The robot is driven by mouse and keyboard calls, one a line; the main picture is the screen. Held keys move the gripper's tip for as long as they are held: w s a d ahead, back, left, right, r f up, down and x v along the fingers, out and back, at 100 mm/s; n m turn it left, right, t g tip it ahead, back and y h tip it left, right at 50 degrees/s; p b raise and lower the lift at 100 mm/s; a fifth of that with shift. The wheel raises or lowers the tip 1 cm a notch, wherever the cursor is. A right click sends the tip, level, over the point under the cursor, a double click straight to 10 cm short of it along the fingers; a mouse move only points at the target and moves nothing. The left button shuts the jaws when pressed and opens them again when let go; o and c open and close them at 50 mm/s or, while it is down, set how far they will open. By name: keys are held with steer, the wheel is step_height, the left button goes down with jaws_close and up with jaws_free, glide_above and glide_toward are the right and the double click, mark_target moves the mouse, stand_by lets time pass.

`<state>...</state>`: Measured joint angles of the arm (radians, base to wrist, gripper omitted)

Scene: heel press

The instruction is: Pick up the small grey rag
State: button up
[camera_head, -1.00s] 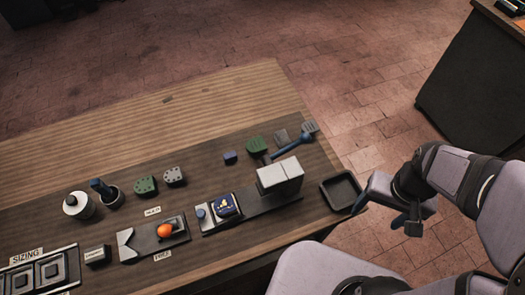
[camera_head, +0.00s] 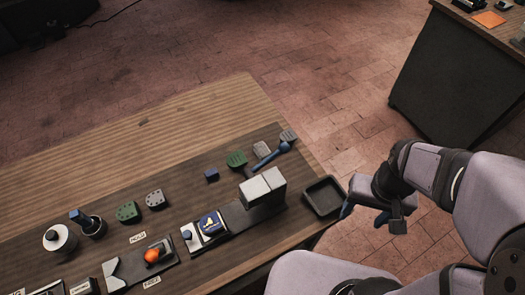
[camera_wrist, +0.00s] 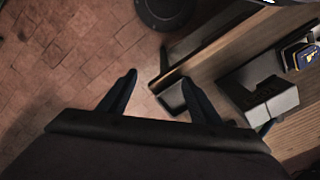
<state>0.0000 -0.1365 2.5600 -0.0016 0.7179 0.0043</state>
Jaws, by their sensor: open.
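The small grey rag (camera_head: 262,149) appears to be the flat grey piece lying near the far right corner of the workbench, between a green spatula-like tool (camera_head: 237,160) and a blue-handled tool (camera_head: 283,147). I cannot make it out in the wrist view. My gripper (camera_head: 372,208) is off the bench's right edge, beside the black tray and well apart from the rag.
An empty black tray (camera_head: 324,197) sits at the bench's right edge, near my gripper. A white-topped block (camera_head: 262,187) stands left of it. The far bench strip is clear.

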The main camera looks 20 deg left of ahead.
steer(key=shift+w, duration=0.1)
steer(key=w+a+f+n+b, duration=0.1)
steer(key=w+a+b, duration=0.15)
steer(key=w, duration=0.35)
steer(key=w+a+f+n+b, duration=0.1)
steer(key=w+a+f+n, duration=0.1)
steer(key=w+a, duration=0.25)
steer(key=n+b, duration=0.3)
steer(key=n, duration=0.3)
glide_above(262, 149)
step_height(262, 149, down, 5)
steer(key=shift+d+f, duration=0.15)
steer(key=shift+f+p, duration=1.45)
steer(key=shift+f, duration=2.2)
steer(key=c, duration=1.1)
